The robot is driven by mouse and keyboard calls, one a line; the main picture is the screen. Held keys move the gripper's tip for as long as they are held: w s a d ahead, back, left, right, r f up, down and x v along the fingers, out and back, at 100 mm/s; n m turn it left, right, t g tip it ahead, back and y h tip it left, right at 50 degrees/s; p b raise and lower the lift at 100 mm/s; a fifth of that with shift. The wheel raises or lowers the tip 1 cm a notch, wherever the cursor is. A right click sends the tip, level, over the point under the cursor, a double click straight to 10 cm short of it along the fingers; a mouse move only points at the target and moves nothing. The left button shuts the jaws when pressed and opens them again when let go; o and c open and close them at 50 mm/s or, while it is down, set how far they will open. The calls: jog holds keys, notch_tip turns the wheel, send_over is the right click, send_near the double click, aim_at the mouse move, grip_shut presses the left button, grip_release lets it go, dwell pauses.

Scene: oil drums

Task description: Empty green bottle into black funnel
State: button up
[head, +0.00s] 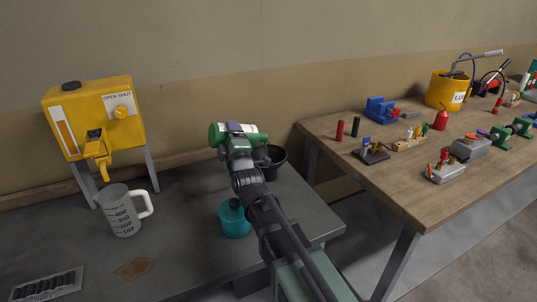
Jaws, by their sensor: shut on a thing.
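The green bottle (216,134) is a green cylinder with a white label. It lies roughly on its side, held above the dark grey bench. My gripper (234,134) is shut on it around its middle; the arm hides part of the bottle and of the fingers. A black funnel or cup (275,156) stands behind my wrist, to the right of and below the bottle. My arm covers its left part, and I cannot see inside it. I cannot tell whether anything flows from the bottle.
A white measuring jug (122,212) stands at left under a yellow dispenser (95,120). A wooden table (385,185) with several tools is at right.

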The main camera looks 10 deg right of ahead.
jog(key=shift+w+d+r+m+h, duration=0.1)
jog(key=shift+d+m+h, duration=0.2)
jog(key=shift+m, duration=0.4)
jog(key=shift+w+d+m+h, duration=0.1)
jog(key=shift+d+m+h, duration=0.15)
jog(key=shift+m, duration=0.45)
